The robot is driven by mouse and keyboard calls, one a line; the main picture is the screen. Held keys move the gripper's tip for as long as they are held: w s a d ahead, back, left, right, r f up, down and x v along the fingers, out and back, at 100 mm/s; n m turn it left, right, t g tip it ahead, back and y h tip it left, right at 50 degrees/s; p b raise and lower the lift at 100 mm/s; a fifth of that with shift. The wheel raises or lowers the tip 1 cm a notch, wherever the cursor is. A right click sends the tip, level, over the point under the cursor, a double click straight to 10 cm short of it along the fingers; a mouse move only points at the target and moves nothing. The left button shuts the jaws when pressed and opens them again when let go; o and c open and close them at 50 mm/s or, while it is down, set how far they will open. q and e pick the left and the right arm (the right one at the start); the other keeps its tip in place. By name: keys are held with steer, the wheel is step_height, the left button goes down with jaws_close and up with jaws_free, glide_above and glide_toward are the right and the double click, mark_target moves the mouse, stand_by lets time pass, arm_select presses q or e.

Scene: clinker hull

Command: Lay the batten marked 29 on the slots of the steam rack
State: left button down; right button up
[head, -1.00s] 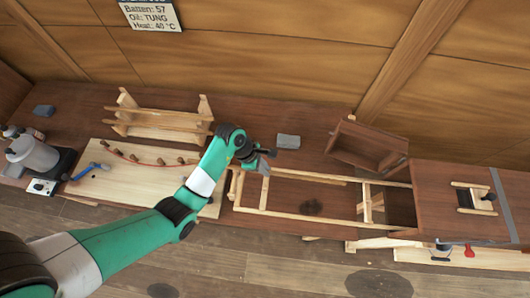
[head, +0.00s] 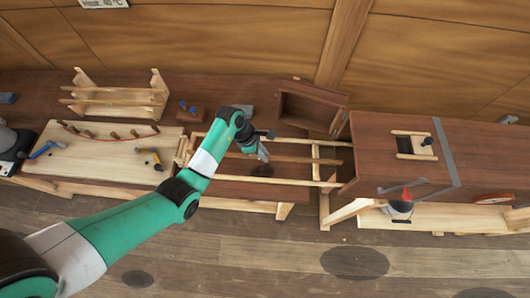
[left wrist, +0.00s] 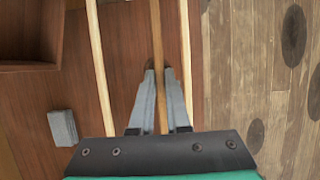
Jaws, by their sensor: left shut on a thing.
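My left gripper (head: 264,155) is shut on a thin brown batten (head: 292,159), which also shows running lengthwise between the fingers in the left wrist view (left wrist: 156,45). No number is legible on it. A pale wooden frame (head: 235,179) that looks like the steam rack lies below, its open end against a brown box. In the left wrist view, its two pale rails (left wrist: 97,55) run on either side of the batten, roughly parallel to it. I cannot tell whether the batten touches the frame or its slots. My right gripper is not in view.
The brown box (head: 380,150) with a grey strap stands right of the frame. An open brown bin (head: 310,105) and a grey block (left wrist: 62,128) lie behind it. A two-upright rack (head: 78,90) and a pale board (head: 70,165) with tools are at left.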

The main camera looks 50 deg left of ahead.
arm_select(q)
steer(key=shift+f+b, duration=2.15)
steer(key=shift+b, duration=0.3)
steer(key=shift+f+b, duration=0.8)
steer(key=shift+f, duration=0.85)
steer(key=c, duration=0.8)
jaws_free()
steer(key=p+v, duration=0.3)
steer(key=v, duration=0.7)
steer(key=shift+r, duration=0.4)
steer(key=shift+s+a+r, duration=0.15)
steer(key=shift+s+r, duration=0.05)
steer(key=shift+r, duration=0.2)
